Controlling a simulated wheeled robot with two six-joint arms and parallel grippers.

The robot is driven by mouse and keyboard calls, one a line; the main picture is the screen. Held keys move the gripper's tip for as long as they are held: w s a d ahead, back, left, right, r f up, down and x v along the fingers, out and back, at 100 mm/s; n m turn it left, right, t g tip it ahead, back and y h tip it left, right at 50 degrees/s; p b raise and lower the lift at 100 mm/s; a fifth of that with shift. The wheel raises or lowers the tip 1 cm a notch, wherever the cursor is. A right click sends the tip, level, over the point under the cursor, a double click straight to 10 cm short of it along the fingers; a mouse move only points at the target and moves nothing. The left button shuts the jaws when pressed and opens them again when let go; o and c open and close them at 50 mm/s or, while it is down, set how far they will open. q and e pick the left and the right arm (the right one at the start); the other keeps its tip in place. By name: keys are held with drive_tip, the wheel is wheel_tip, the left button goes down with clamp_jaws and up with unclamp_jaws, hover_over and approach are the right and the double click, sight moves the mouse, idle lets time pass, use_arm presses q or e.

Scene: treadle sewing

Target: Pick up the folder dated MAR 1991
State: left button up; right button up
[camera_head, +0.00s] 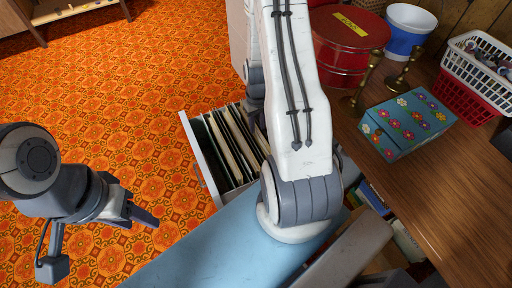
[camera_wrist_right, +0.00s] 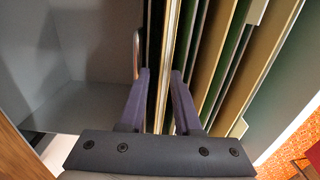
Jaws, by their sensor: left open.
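Upright folders (camera_head: 232,142) stand in the open drawer, with cream and dark green edges. They also fill the right part of the right wrist view (camera_wrist_right: 238,75). No date is readable, so I cannot tell which folder is MAR 1991. My right gripper (camera_wrist_right: 161,75) has its two fingers on either side of a thin cream folder edge (camera_wrist_right: 169,45). Whether they press on it is unclear. In the head view the right arm hides this gripper. My left gripper (camera_head: 142,212) is open and empty, left of the drawer and above the carpet.
The white drawer front (camera_head: 199,160) stands out over the orange carpet (camera_head: 130,95). On the wooden desk (camera_head: 450,175) at right are a flowered blue box (camera_head: 408,120), brass candlesticks (camera_head: 366,78), a red tin (camera_head: 345,45), a blue-and-white bucket (camera_head: 405,30) and baskets (camera_head: 470,75).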

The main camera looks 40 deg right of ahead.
clamp_jaws()
idle(1.2)
